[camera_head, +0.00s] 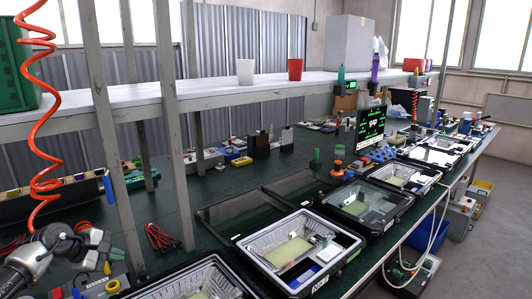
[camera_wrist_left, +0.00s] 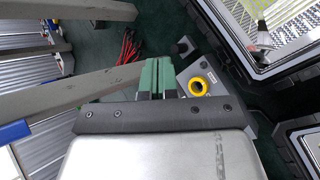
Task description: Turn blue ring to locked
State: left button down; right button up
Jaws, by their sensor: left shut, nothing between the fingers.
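My left gripper (camera_head: 117,254) is at the lower left of the head view, above a grey box (camera_head: 92,288). In the left wrist view its green fingers (camera_wrist_left: 158,78) are together and hold nothing. A yellow ring (camera_wrist_left: 198,86) sits on the grey box just right of the fingers; it also shows in the head view (camera_head: 112,286). A small blue piece (camera_head: 77,293) shows at the bottom edge of the head view; I cannot tell whether it is the blue ring. No blue ring is clear in the wrist view. My right gripper is not in view.
Grey posts (camera_head: 107,130) and a shelf (camera_head: 220,92) stand close to the left arm. Red leads (camera_head: 160,237) lie on the dark green bench (camera_head: 185,205). Open floodlight housings (camera_head: 300,250) line the front edge. A coiled red hose (camera_head: 40,120) hangs at left.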

pick_arm(q)
jog(key=s+a+f+m+g+y+b, duration=0.1)
jog(key=s+a+f+m+y, duration=0.1)
jog(key=a+m, duration=0.1)
jog(key=s+a+f+m+g+y+b, duration=0.1)
jog(key=s+a+m+g+y+b, duration=0.1)
jog(key=a+m+y, duration=0.1)
jog(key=s+a+f+m+g+y+b, duration=0.1)
jog(key=s+a+f+m+y, duration=0.1)
jog(key=a, duration=0.1)
jog(key=shift+s+a+f+m+g, duration=0.1)
jog(key=shift+s+f+m+g, duration=0.25)
jog(key=shift+m+g, duration=0.05)
jog(key=b+x, duration=0.3)
jog(key=x, duration=0.1)
jog(key=shift+s+d+b, duration=0.3)
jog(key=shift+s+b, duration=0.1)
jog(key=shift+f, duration=0.45)
jog(key=shift+f+b, duration=0.45)
jog(key=shift+f, duration=0.1)
jog(key=shift+s+d, duration=0.1)
